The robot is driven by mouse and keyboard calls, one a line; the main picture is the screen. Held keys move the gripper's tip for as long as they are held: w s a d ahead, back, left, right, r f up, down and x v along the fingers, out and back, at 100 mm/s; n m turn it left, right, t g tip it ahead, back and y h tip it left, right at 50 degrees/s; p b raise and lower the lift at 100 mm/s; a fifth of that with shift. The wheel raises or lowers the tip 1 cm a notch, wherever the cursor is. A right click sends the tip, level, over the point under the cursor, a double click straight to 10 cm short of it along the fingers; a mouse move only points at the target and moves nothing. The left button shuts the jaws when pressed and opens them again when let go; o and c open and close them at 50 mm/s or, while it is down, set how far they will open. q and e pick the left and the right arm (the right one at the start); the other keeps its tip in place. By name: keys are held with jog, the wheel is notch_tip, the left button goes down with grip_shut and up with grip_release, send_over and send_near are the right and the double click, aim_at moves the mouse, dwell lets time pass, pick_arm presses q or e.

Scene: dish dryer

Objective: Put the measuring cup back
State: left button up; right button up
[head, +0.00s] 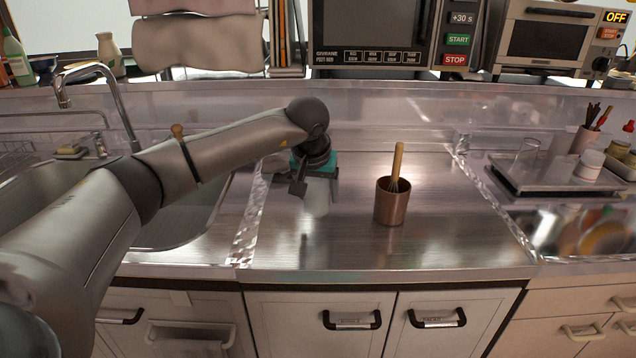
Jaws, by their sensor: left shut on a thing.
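My left gripper (299,185) reaches in from the left over the middle counter. It is shut on what looks like the measuring cup (319,192), a pale, see-through vessel just right of the fingers. The wrist and a teal part hide its upper portion. The cup is hard to tell from the shiny steel, and I cannot tell whether its base touches the counter. My right gripper is not in view.
A brown metal cup (390,207) with a wooden-handled utensil stands upright to the right on the steel counter (450,225). A sink (190,215) lies left. A raised tray (545,174) with a clear glass (527,150) stands right. The counter's front middle is clear.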

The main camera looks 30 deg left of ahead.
aim_at(314, 182)
pick_arm(q)
jog(key=shift+f+b, duration=0.6)
jog(key=shift+f, duration=1.4)
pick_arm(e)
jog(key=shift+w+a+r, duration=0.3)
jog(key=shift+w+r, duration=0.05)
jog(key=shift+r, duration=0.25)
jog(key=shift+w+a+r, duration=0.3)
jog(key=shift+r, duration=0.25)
pick_arm(q)
jog(key=o, duration=1.6)
jog(key=shift+f, duration=0.15)
jog(key=shift+c, duration=0.2)
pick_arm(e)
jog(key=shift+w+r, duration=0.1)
pick_arm(q)
jog(key=p+v, duration=0.3)
jog(key=v, duration=0.7)
jog(key=shift+r+p, duration=0.3)
jog(key=shift+r, duration=0.05)
jog(key=shift+v, duration=0.85)
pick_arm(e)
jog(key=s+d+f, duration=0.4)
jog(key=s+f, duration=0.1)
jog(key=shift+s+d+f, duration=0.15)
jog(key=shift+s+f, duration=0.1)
pick_arm(q)
jog(key=shift+f, duration=0.1)
